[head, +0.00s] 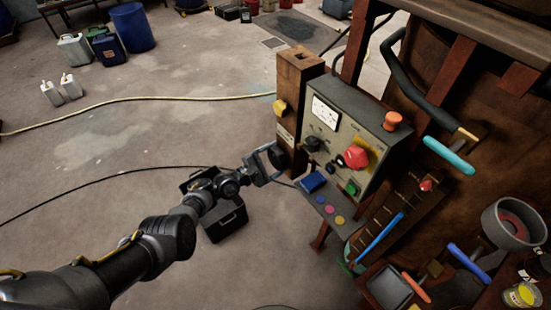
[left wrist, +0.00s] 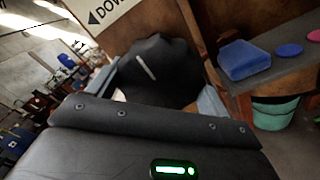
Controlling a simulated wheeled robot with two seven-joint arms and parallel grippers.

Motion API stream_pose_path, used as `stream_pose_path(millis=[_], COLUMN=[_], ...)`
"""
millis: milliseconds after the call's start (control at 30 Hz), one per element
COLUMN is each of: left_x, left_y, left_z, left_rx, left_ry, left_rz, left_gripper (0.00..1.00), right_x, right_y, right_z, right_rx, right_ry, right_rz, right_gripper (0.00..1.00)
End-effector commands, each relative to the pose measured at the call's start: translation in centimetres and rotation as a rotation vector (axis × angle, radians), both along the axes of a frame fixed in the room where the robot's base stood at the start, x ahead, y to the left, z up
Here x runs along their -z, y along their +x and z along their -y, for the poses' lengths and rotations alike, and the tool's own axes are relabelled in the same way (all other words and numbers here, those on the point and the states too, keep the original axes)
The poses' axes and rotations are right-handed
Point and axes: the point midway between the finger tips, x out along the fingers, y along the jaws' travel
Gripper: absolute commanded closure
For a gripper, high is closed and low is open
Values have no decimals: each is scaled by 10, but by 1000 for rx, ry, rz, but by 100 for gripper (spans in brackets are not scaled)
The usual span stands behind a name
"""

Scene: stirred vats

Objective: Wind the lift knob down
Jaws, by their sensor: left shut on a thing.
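The lift knob is a black, lobed knob (head: 279,156) low on the side of the brown wooden post (head: 293,120). My left gripper (head: 267,163) reaches it from the left and is shut on it. In the left wrist view the knob (left wrist: 158,68) fills the space between the two grey fingers, and its white pointer line leans up to the left. A white sign (left wrist: 112,12) with a left-pointing arrow and partly cut-off lettering, "DOW", is above the knob. My right gripper does not show.
Right of the post stands a grey control box (head: 345,130) with a red knob (head: 356,156) and an orange button (head: 393,121). A blue block (head: 314,181) lies on a small shelf below. A hose (head: 150,98) crosses the floor, which is mostly open at left.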

Motion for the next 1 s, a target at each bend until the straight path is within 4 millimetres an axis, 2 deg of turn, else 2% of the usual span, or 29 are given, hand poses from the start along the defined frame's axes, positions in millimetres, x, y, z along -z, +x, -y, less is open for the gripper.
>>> stream_pose_path(millis=[200,233,400,700,1000], left_x=[1,1,1,-1,-1], left_y=[-1,-1,-1,-4,-36], left_z=[0,0,0,-5,-50], left_rx=[1,1,0,-1,-3], left_ry=[-2,-2,-1,-1,1], left_rz=[-6,-7,-4,-2,-3], left_gripper=[44,20,0,0,0], right_x=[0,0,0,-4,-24], right_y=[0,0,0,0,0], right_z=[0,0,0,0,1], right_rx=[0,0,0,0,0], right_ry=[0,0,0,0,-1], right_rz=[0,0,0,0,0], right_gripper=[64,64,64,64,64])
